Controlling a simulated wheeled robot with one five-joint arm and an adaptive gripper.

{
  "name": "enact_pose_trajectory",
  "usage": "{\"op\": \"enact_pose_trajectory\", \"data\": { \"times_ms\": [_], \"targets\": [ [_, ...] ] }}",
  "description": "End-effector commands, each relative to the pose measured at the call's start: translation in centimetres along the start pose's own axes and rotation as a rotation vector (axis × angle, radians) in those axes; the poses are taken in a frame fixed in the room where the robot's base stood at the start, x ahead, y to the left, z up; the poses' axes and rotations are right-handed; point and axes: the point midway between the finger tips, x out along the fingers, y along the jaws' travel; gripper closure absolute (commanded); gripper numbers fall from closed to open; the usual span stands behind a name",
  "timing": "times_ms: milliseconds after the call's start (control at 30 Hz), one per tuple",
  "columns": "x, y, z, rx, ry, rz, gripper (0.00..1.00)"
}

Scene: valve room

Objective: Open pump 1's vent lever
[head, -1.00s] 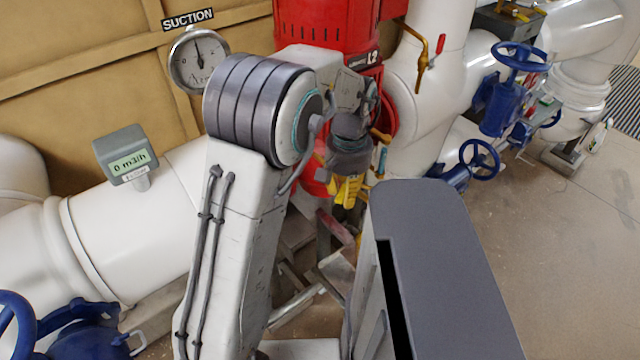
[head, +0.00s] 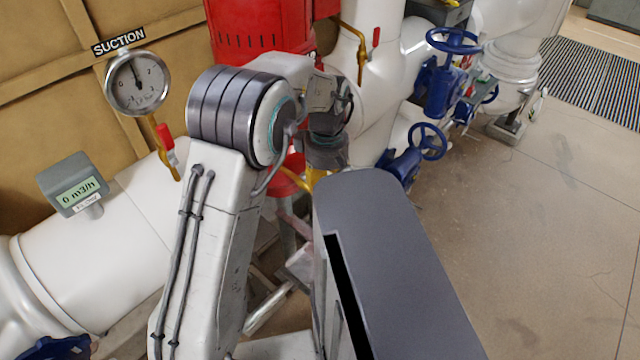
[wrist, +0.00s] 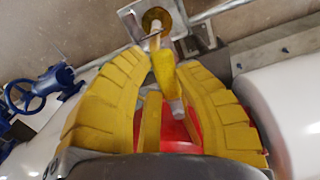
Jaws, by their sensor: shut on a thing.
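My gripper (wrist: 163,75) shows in the wrist view as two curved, ribbed yellow fingers closed around a narrow yellow lever (wrist: 164,72). The lever runs down from a brass fitting with a plate at the top, and its lower end is pale grey. A red part shows below it, between the fingers. In the head view my gripper (head: 317,176) is mostly hidden behind my arm and a grey housing, so the grip does not show there. The red pump body (head: 262,32) stands just behind my arm.
A suction gauge (head: 137,83), a red-handled brass cock (head: 166,143) and a flow meter (head: 72,185) are on the left. Another brass pipe with a red handle (head: 376,37) is beyond the pump. Blue handwheels (head: 428,141) stand to the right. Open floor (head: 530,220) lies at the right.

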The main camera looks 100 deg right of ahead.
Motion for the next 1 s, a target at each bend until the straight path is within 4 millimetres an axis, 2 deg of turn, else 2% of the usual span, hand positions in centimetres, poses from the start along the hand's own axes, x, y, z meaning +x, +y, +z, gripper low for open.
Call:
{"op": "enact_pose_trajectory", "data": {
  "times_ms": [333,900,933,1000],
  "targets": [
    [0.21,0.83,-0.08,-0.133,-0.002,-0.005,1.00],
    [0.26,1.00,-0.15,-0.160,-0.002,-0.005,1.00],
    [0.26,1.00,-0.15,-0.159,-0.002,-0.005,0.67],
    [0.23,1.00,-0.15,-0.159,-0.002,-0.004,0.61]
  ]
}}
